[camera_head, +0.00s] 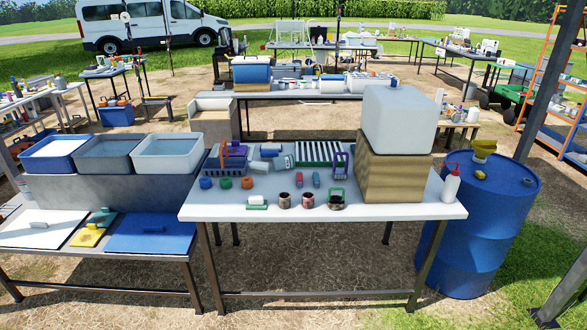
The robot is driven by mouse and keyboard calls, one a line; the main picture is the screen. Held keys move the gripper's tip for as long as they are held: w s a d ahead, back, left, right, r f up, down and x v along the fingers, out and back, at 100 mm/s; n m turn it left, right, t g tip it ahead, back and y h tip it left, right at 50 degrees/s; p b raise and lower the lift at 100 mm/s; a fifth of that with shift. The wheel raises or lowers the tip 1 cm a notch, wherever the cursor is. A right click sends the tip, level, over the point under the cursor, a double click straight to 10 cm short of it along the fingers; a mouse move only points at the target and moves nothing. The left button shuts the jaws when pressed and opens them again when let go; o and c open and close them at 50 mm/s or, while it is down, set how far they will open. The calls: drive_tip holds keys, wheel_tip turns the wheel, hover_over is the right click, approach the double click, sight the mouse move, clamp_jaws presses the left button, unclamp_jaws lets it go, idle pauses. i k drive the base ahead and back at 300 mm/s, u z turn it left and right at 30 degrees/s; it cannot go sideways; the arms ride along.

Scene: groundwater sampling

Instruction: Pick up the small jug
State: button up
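I cannot pick out a small jug with certainty, because the items are small in this view. On the white table (400,211) stand several small containers. A dark round container with a green handle (337,199) is near the front edge. A purple handled item (341,164) stands farther back, left of the wooden block. A grey-white container (285,162) lies near the middle. Two small brownish cups (283,200) and (308,200) stand near the front edge. My gripper is not in view.
A large whitish tank (399,120) sits on a wooden block (388,178) at the table's right. A white squeeze bottle (451,186) stands beside it. A blue drum (482,235) is right of the table. Three basins (168,153) stand at left. Open ground lies in front.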

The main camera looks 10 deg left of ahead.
sight(286, 163)
drive_tip(key=z, duration=1.35)
drive_tip(key=k, duration=0.15)
drive_tip(key=u, duration=2.65)
drive_tip(key=i, duration=0.5)
drive_tip(key=u, duration=0.1)
